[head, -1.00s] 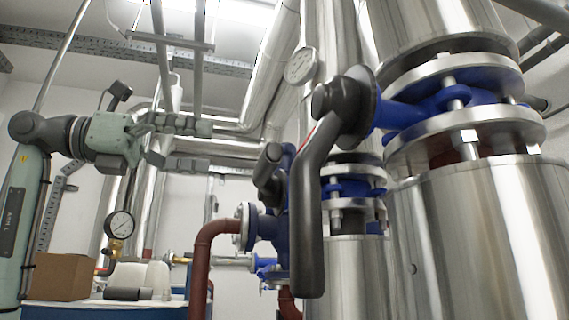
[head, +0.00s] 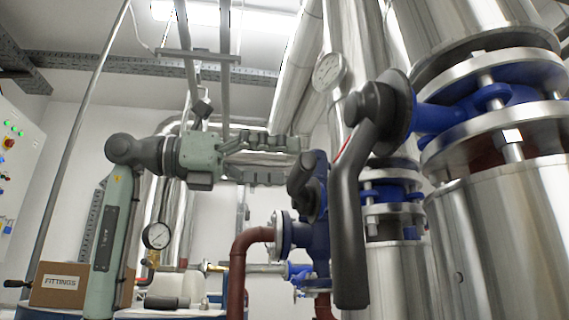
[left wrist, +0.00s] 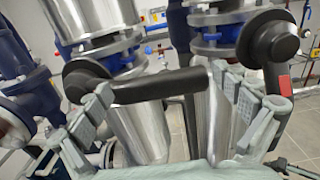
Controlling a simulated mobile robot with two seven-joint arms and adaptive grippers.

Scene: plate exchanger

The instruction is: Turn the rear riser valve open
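The farther riser valve, likely the rear one, has a blue body and dark lever (head: 303,172) in the middle of the head view. A dark lever (left wrist: 165,86) runs across the left wrist view from a round hub (left wrist: 88,76), between my fingers. My left gripper (head: 280,160) is open, its fingers spread one above the other, with tips close to the farther valve's lever. I cannot tell whether they touch it. The left gripper also shows in the left wrist view (left wrist: 170,108). My right gripper is not in view.
A nearer valve with a long hanging dark lever (head: 350,215) stands right of the gripper. Steel risers (head: 500,230) fill the right. A pressure gauge (head: 157,236), red-brown pipe (head: 237,265) and fittings box (head: 62,284) are lower left. A control panel (head: 15,150) is far left.

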